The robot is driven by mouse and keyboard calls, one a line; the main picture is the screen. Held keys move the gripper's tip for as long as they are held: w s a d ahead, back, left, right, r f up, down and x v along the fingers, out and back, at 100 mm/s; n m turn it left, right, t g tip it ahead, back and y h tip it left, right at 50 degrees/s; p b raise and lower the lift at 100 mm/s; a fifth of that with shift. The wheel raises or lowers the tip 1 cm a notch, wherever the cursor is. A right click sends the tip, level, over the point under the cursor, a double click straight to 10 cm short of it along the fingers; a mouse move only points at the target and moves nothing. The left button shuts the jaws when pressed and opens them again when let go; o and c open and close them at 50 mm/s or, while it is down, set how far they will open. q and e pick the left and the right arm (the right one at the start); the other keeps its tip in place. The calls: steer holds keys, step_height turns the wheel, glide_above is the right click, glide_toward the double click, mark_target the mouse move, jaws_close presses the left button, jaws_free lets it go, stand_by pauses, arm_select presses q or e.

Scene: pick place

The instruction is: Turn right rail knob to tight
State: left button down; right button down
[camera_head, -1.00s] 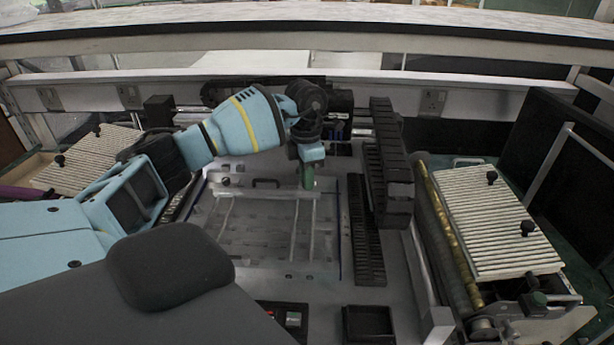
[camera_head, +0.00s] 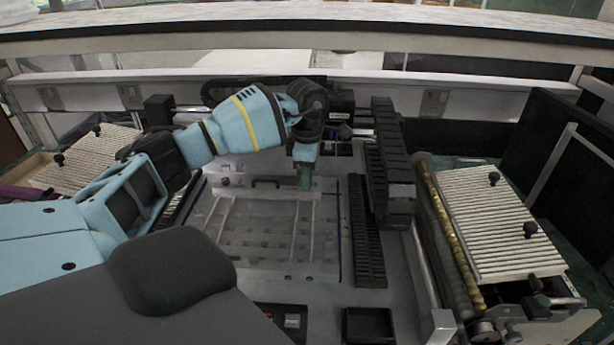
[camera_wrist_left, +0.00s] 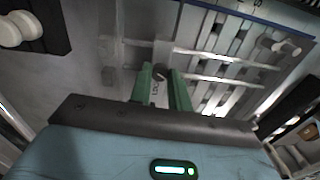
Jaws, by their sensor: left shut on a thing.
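My left gripper (camera_head: 304,181) points down at the far right part of a clear plate (camera_head: 270,272) with metal rails. In the left wrist view its two green fingers (camera_wrist_left: 161,88) close around a small dark knob (camera_wrist_left: 160,73) at the end of a rail, taken as the right rail knob. The fingers hide most of this knob, and the head view does not show it clearly. Another rail knob (camera_head: 226,182) stands at the plate's far left; a pale knob also shows in the left wrist view (camera_wrist_left: 286,48). My right gripper is not in view.
A dark handle (camera_head: 265,183) sits at the plate's far edge. A black rack (camera_head: 367,235) and a taller black block (camera_head: 398,190) stand to the right. A ribbed panel with black knobs (camera_head: 495,220) lies further right. A black tray (camera_head: 368,325) is at the front.

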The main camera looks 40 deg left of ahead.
arm_select(q)
steer(key=c, duration=1.3)
jaws_free()
steer(key=shift+w+r, duration=0.1)
steer(key=shift+r, duration=3.85)
steer(key=shift+f, duration=0.15)
